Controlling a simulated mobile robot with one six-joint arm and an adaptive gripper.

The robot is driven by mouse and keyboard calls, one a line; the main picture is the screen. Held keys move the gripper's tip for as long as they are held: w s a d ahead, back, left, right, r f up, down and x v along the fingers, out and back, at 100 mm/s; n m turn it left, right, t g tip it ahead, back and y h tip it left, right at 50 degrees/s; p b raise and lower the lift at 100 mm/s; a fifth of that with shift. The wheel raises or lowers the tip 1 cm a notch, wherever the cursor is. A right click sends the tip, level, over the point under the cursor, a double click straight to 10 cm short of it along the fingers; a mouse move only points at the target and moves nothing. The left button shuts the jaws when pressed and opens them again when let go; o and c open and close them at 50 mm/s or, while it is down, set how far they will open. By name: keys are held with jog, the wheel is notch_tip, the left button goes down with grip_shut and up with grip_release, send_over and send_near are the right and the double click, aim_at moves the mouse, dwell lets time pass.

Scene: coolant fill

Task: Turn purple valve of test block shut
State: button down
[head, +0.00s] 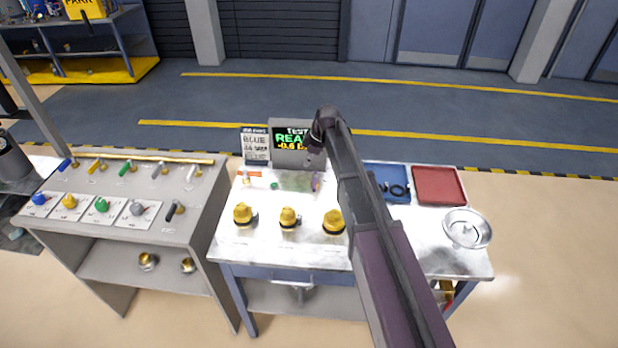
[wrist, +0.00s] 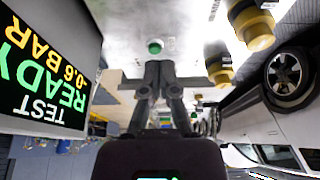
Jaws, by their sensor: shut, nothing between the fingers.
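The test block has a grey display (head: 296,145) at its back, reading TEST READY and -0.6 BAR; the display shows at the left of the wrist view (wrist: 48,65), upside down. The small purple valve (head: 316,181) stands in front of the display, just left of my arm in the head view. Its handle looks narrow there, and its exact angle is too small to tell. I cannot make it out in the wrist view. My gripper (wrist: 158,80) is shut and empty, its fingertips near the green button (wrist: 155,47) in the picture.
An orange-handled valve (head: 251,174) sits left of the green button. Several yellow caps (head: 289,217) line the bench front. A blue tray (head: 388,172), a red tray (head: 439,185) and a metal dish (head: 467,229) lie right. A grey lever bench (head: 128,225) stands left.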

aim_at(315, 184)
jog(key=shift+f, duration=0.1)
jog(key=b+x, duration=0.9)
jog(key=x, duration=0.1)
jog(key=shift+s+d, duration=0.1)
jog(key=shift+d, duration=1.95)
jog(key=shift+s+a, duration=0.1)
jog(key=shift+a, duration=0.15)
